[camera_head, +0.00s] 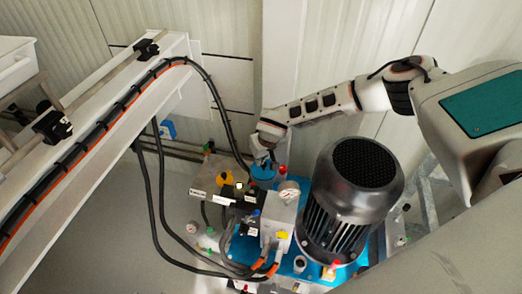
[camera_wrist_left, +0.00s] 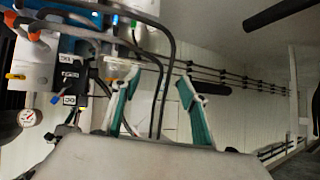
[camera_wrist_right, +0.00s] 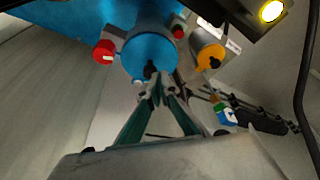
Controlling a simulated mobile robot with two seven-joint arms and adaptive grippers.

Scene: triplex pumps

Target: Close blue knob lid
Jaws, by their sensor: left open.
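The blue knob lid (camera_wrist_right: 150,45) is a round blue piece with a small black knob (camera_wrist_right: 150,70), in the upper middle of the right wrist view. In the head view the blue part (camera_head: 262,173) sits left of the big motor, partly covered by my gripper. My right gripper (camera_wrist_right: 154,92) has its fingertips close together at the black knob and appears shut on it; it also shows in the head view (camera_head: 265,152). My left gripper (camera_wrist_left: 157,88) is open and empty in the left wrist view, and is not visible in the head view.
A large dark motor (camera_head: 352,195) stands right of the lid. A pressure gauge (camera_head: 289,191), a red knob (camera_wrist_right: 104,52) and a yellow knob (camera_wrist_right: 210,57) are close to the lid. Black hoses (camera_wrist_left: 168,60) hang near my left gripper. A white beam (camera_head: 90,145) crosses at left.

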